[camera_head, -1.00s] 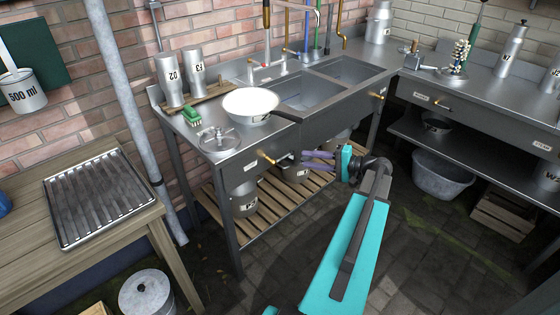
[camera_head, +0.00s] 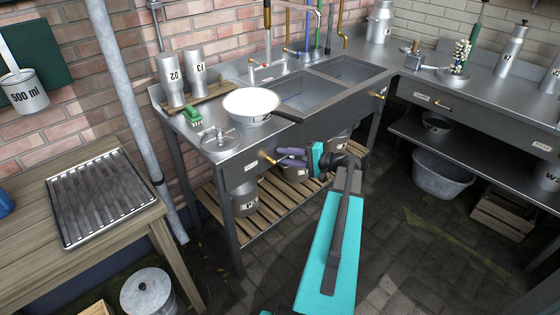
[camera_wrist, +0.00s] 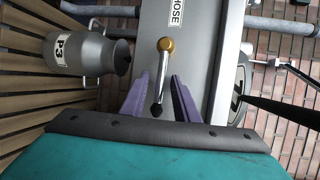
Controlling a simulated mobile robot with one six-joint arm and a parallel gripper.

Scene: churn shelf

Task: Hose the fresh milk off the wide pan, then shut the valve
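The wide pan (camera_head: 250,104), white inside with a dark handle pointing right, rests on the steel counter left of the sink basins. I cannot tell milk from the pan's white inside. The valve (camera_head: 266,157), with a brass knob, is on the counter's front panel below the pan. In the wrist view the valve (camera_wrist: 166,46) has a silver lever and sits by a HOSE label (camera_wrist: 176,12). My gripper (camera_head: 277,157) is at the valve. In the wrist view its purple fingers (camera_wrist: 160,84) are open either side of the lever, with gaps showing.
A steel can marked P3 (camera_wrist: 75,54) stands on the slatted lower shelf beside my gripper. Sink basins (camera_head: 305,92) lie right of the pan. The floor in front is clear.

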